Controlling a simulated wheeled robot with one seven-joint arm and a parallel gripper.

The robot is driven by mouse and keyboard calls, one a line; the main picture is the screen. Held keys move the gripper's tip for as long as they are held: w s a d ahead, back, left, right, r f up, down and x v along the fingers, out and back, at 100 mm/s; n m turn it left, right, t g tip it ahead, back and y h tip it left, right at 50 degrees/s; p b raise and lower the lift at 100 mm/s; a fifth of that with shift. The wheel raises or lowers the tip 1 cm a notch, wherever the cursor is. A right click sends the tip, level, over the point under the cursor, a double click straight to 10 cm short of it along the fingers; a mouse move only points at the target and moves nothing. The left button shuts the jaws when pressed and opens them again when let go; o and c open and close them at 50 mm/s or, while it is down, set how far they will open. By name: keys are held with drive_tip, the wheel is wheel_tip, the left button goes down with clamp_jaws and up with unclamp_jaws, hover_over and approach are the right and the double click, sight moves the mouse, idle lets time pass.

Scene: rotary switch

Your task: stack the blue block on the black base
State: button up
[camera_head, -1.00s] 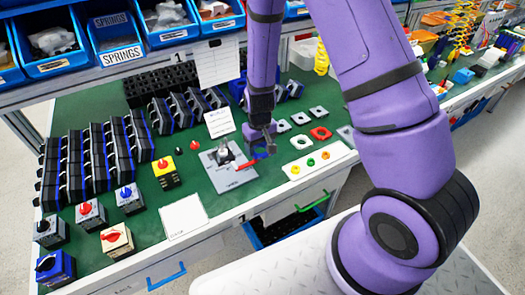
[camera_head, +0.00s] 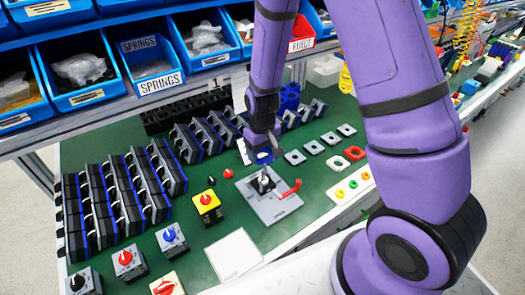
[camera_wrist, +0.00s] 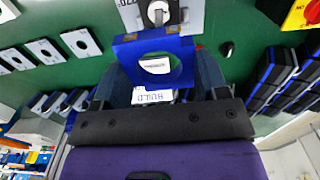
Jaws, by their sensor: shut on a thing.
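The blue block is a square plate with a large round hole. In the wrist view the blue block (camera_wrist: 127,52) sits between my gripper's two fingers (camera_wrist: 155,75), which are shut on its sides. In the head view my gripper (camera_head: 264,148) holds the blue block (camera_head: 264,157) just behind the grey fixture. The black base (camera_head: 263,184) stands on the grey fixture plate (camera_head: 278,208) with a light upright part on it. In the wrist view the base (camera_wrist: 158,14) is partly cut off at the top edge, beyond the block and apart from it.
A red clamp handle (camera_head: 290,188) sticks out at the fixture's right. Black racks (camera_head: 115,195) stand at left. A yellow switch box (camera_head: 207,207) is left of the fixture. Square plates (camera_head: 313,147) lie at right. A white card (camera_head: 233,254) lies in front.

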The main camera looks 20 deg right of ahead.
drive_tip(key=shift+f, duration=2.4)
drive_tip(key=shift+f, duration=1.75)
drive_tip(key=o, duration=1)
wheel_tip(320, 180, up, 11)
drive_tip(key=s+d+r+m+t, duration=0.1)
drive_tip(key=s+d+r, duration=0.15)
drive_tip(key=r, duration=0.85)
drive_tip(key=s+d+r+t, duration=0.15)
drive_tip(key=s+r, duration=0.25)
drive_tip(key=r, duration=0.7)
drive_tip(key=s+d+r+t, duration=0.1)
drive_tip(key=s+r, duration=0.4)
drive_tip(key=s, duration=0.3)
drive_tip(key=s+d+r+m+t, duration=0.1)
drive_tip(key=s+d+r, duration=0.1)
drive_tip(key=s+r, duration=0.4)
drive_tip(key=shift+s+t, duration=0.35)
drive_tip(key=shift+s, duration=0.65)
